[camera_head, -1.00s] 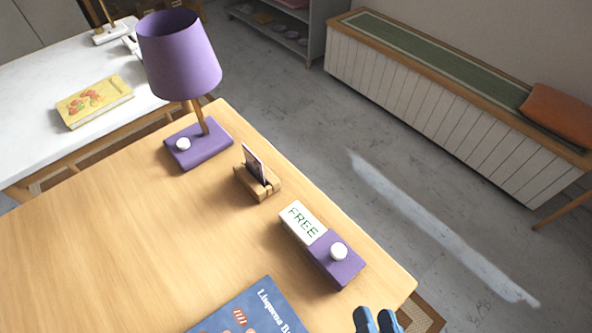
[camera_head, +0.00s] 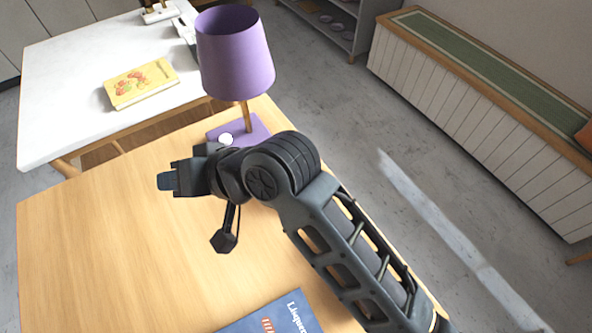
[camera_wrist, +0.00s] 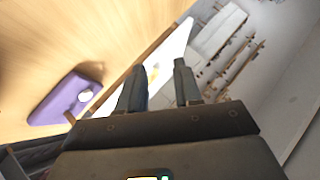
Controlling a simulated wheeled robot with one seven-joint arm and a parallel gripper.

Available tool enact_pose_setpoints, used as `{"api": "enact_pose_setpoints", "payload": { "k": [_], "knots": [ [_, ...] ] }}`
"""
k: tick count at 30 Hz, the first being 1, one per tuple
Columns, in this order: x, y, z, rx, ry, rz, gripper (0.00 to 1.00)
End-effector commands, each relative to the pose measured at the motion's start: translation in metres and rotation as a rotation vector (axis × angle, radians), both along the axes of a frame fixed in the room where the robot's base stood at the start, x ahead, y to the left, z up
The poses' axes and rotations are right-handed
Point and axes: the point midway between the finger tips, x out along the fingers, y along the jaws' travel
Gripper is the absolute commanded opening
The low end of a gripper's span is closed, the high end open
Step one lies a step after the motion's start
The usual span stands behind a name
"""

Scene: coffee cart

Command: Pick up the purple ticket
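No purple ticket can be made out in the current views. A second ago a card stood in a small wooden holder on the wooden table; my arm now covers that spot in the head view. My gripper (camera_head: 166,181) is above the wooden table, left of the purple lamp's base, pointing left. In the wrist view my gripper (camera_wrist: 157,80) has its two fingers apart with nothing between them.
The purple lamp (camera_head: 235,55) stands at the table's far edge. A blue book (camera_head: 272,318) lies at the front. A white table (camera_head: 75,75) holds a yellow book (camera_head: 140,83). The wooden table's left part (camera_head: 90,240) is clear. The wrist view shows a purple block (camera_wrist: 62,103) with a white knob.

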Motion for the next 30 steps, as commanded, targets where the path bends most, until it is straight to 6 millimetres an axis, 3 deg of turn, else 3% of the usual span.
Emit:
{"api": "enact_pose_setpoints", "payload": {
  "k": [5,8,15,21,25,30],
  "knots": [
    [0.020,-0.018,-0.009,-0.242,0.032,0.127,0.34],
    [0.033,-0.041,-0.016,-0.397,0.058,0.171,0.34],
    [0.071,-0.119,-0.021,-0.766,0.128,0.192,0.34],
    [0.091,-0.166,-0.015,-0.946,0.169,0.169,0.34],
    [0.095,-0.177,-0.015,-0.987,0.181,0.159,0.34],
    [0.095,-0.179,-0.032,-0.990,0.184,0.159,0.34]
  ]
}}
